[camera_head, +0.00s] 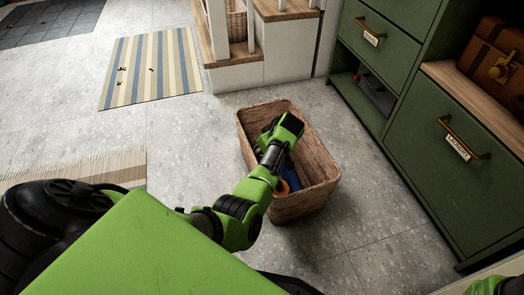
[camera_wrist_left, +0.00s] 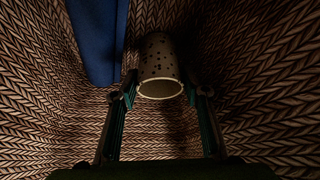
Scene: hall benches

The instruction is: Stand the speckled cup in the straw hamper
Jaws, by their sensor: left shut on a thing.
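The straw hamper (camera_head: 310,205) stands on the floor in the middle of the head view, open at the top. My left gripper (camera_head: 272,140) reaches down into it, and its fingertips are hidden there. In the left wrist view the speckled cup (camera_wrist_left: 158,62), pale with dark spots, sits between the two fingers of my left gripper (camera_wrist_left: 160,93), which is shut on it. Its open rim faces the camera. Woven hamper walls (camera_wrist_left: 260,80) surround it. I cannot tell whether the cup touches the bottom. My right gripper is not in view.
A blue thing (camera_wrist_left: 98,40) is inside the hamper beside the cup. An orange-brown thing (camera_head: 282,187) also shows in the hamper. A green drawer cabinet (camera_head: 440,185) stands close to the right. A striped rug (camera_head: 150,68) lies at back left.

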